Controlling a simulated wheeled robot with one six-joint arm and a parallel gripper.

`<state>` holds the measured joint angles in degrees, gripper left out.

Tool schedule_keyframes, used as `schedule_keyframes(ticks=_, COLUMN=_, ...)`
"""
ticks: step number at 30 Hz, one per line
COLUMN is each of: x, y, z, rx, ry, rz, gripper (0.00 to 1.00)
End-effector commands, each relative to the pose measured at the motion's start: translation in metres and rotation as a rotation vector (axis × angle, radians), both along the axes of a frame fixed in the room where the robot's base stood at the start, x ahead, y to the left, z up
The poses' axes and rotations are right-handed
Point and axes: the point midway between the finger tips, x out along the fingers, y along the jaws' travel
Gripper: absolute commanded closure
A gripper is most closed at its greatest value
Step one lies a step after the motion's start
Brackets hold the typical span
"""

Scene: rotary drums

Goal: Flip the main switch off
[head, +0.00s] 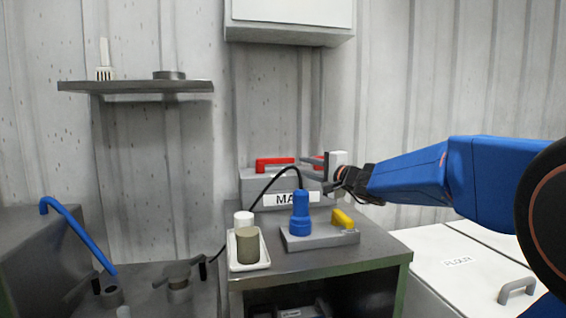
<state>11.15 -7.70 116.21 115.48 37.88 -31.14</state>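The main switch is a grey box (258,187) at the back of the metal bench, with a white label reading "MA" (283,199), the rest of which is hidden. A red handle (275,162) lies along its top left. A second bit of red shows by my gripper, and I cannot tell what it belongs to. My gripper (310,168) reaches in from the right, in front of the box's right end. Its grey fingers look apart, with nothing clearly held. It is to the right of the red handle, and I cannot tell whether it touches the box.
A blue cylindrical tool (300,214) with a black cable stands on a grey base (318,238), beside a yellow piece (343,218). A white tray (248,266) holds two cylinders. A white cabinet (290,14) hangs above. A shelf (135,86) is at left.

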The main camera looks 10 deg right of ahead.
Motion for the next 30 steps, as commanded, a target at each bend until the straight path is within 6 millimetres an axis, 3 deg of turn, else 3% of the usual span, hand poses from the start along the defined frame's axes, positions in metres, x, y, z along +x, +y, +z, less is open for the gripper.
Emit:
schedule_keyframes(ticks=18, x=0.098, y=0.041, z=-0.001, rx=0.001, ry=0.001, rz=0.002, gripper=0.75)
schedule_keyframes(ticks=30, x=0.119, y=0.049, z=0.0, rx=0.0, ry=0.001, rz=0.0, gripper=0.75)
